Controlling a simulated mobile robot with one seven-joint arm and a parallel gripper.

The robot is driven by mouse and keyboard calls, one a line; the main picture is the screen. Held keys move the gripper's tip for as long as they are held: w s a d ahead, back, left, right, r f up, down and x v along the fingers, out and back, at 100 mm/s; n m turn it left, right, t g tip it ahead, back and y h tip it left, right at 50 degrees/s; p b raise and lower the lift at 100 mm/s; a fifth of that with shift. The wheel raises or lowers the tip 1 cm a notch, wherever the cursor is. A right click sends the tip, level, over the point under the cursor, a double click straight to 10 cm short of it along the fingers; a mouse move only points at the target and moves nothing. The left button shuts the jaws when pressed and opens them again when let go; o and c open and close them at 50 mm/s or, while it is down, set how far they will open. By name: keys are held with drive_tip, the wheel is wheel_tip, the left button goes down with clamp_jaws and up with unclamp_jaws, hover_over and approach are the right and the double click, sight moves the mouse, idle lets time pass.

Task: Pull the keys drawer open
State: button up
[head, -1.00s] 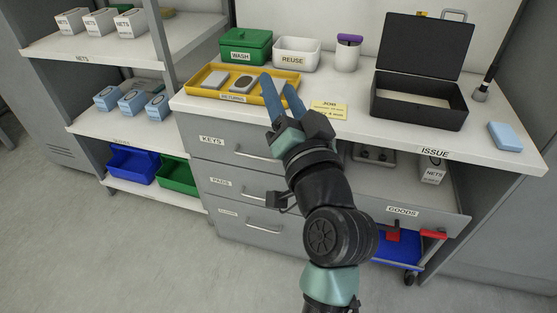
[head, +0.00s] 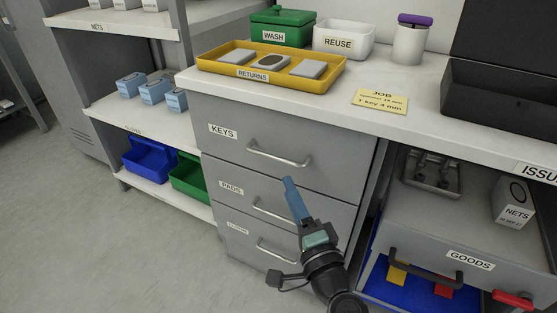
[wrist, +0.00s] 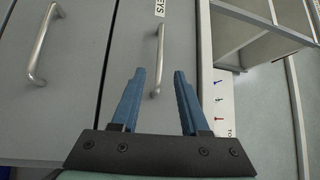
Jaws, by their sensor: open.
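The keys drawer (head: 230,150) is the top grey drawer under the counter. It is shut, with a KEYS label and a silver bar handle (head: 280,154). My gripper (head: 289,182) has blue fingers and is below the handle in the head view, in front of the drawer fronts. In the wrist view my gripper (wrist: 160,72) is open and empty. The keys handle (wrist: 158,55) lines up with the gap between its fingertips. Whether it lies between the fingers or beyond them, I cannot tell.
The pads drawer (head: 230,188) and a third drawer (head: 238,232) below it are shut. The goods drawer (head: 425,240) at right stands pulled out, with a nets box (head: 513,203) in it. The counter carries a yellow returns tray (head: 215,69). Open floor (head: 90,245) lies at left.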

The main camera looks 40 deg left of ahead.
sight(275, 156)
drive_tip(key=b+x, duration=0.2)
drive_tip(key=x, duration=0.8)
drive_tip(key=shift+w+a+r, duration=0.1)
drive_tip(key=shift+w+a, duration=0.1)
drive_tip(key=shift+a, duration=0.1)
clamp_jaws()
idle(0.9)
